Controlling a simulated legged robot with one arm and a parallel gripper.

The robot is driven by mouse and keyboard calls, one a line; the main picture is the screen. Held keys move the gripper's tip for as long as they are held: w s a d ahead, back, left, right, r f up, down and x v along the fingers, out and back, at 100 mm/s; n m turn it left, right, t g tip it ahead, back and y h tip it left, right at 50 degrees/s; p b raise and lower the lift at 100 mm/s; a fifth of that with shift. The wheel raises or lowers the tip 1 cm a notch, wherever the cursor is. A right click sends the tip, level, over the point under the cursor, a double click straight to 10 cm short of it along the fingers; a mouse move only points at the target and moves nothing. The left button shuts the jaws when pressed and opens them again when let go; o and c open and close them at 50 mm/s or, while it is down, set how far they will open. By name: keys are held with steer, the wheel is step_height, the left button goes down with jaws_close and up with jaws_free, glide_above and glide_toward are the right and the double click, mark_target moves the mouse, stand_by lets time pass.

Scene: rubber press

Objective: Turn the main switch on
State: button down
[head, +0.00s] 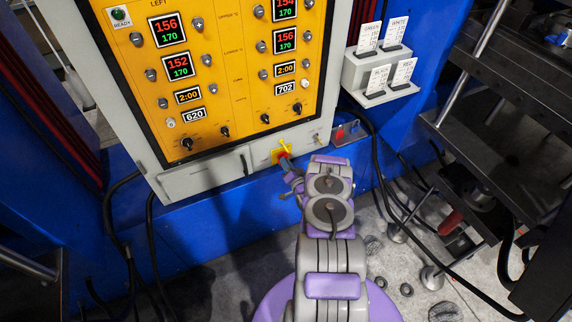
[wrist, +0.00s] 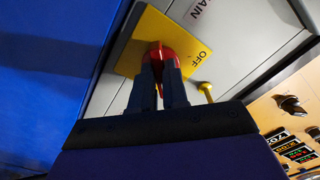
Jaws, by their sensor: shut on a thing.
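The main switch is a red knob (wrist: 160,50) on a yellow plate (wrist: 141,22), on the grey lower part of the control cabinet. In the wrist view the word OFF shows on the plate, and a label reading "AIN" is partly cut off beside it. My gripper (wrist: 159,72) is shut on the red knob, with one dark finger on each side. In the head view the yellow plate (head: 276,157) is small, low on the cabinet, and my gripper (head: 286,161) reaches it from below. My fingers hide much of the knob, so its exact angle is hard to tell.
The yellow control panel (head: 235,60) with displays and knobs is above the switch. A small yellow peg (wrist: 206,91) sticks out close to my fingers. A grey card holder (head: 380,72) is to the right. Black cables (head: 377,165) hang right of my arm.

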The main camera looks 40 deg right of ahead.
steer(key=shift+s+d+f, duration=0.1)
steer(key=shift+f, duration=0.05)
steer(key=c, duration=1.1)
jaws_free()
steer(key=shift+d, duration=0.1)
steer(key=shift+c, duration=0.2)
steer(key=p+v, duration=0.4)
steer(key=v, duration=1.3)
steer(key=shift+p, duration=0.35)
steer(key=shift+s, duration=0.1)
